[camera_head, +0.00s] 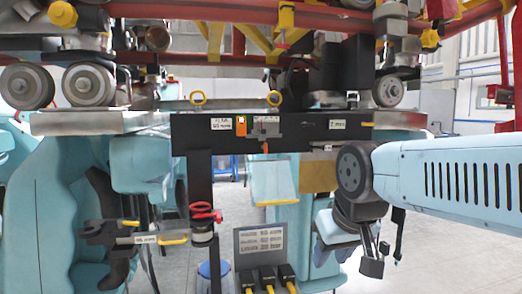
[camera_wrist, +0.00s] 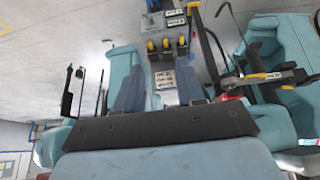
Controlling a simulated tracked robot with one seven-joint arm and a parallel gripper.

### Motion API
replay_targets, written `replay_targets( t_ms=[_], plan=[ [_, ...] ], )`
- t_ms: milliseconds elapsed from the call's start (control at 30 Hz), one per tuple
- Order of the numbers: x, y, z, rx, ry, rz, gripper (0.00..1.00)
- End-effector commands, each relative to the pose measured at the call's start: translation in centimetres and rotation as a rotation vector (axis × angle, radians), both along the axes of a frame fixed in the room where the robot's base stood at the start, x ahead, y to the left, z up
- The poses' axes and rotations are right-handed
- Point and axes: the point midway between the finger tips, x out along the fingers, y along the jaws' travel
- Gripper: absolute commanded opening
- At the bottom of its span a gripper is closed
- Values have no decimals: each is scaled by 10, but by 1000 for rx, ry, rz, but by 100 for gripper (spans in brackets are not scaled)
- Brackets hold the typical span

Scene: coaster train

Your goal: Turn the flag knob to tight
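I cannot tell for certain which part is the flag knob. My arm comes in from the right, with my gripper (camera_head: 345,240) low and right of the crossbar, apart from the red handle.
A console with several yellow-topped levers (camera_head: 268,278) stands low in the middle; it also shows in the wrist view (camera_wrist: 165,45). A black clamp-like bracket (camera_head: 110,235) is at left. Wheels (camera_head: 90,84) and red rails lie above. Open floor is at lower right.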

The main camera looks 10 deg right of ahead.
Motion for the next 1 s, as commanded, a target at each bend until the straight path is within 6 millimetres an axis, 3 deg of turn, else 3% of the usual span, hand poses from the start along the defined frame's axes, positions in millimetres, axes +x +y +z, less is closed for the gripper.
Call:
replay_targets(
  t_ms=[233,367,800,1000],
  plan=[
    [7,0,2,0,-15,0,38],
    [38,4,11,1,-90,0,38],
    [240,4,78,1,-641,0,38],
    [309,3,104,0,-882,-1,38]
  ],
)
